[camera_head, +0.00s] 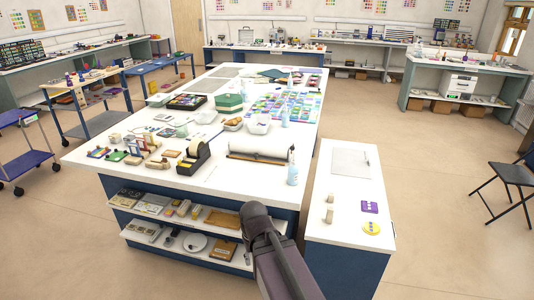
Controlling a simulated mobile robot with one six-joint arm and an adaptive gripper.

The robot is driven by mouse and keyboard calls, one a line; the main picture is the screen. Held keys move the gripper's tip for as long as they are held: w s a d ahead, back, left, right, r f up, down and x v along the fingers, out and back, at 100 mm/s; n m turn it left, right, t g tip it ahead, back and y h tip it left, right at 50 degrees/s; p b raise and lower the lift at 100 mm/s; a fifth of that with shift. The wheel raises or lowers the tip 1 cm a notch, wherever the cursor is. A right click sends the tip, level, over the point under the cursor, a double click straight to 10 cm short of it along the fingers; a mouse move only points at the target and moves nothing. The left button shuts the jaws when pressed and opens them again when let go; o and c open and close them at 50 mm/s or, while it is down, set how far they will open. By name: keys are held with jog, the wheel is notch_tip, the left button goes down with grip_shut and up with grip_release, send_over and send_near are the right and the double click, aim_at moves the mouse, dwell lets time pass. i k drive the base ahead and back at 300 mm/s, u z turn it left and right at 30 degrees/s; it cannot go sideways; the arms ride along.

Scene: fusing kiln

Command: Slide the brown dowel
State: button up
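I cannot single out a brown dowel with certainty. A white paper roll (262,147) lies near the front right of the big white table, with a thin brown bar (256,158) along its front edge. On the smaller white-topped cabinet to the right are two small upright tan pieces, one (331,198) behind the other (329,216); their exact shape is too small to tell. My dark arm rises from the bottom centre, in front of the big table. No gripper fingers can be made out, and nothing held shows.
The big table (215,180) carries a tape dispenser (194,157), a spray bottle (292,174) and glass pieces. A black chair (511,174) stands right; floor between is clear.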

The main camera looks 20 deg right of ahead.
aim_at(255, 155)
jog(key=u, duration=0.3)
jog(key=i, duration=1)
jog(key=z, duration=0.3)
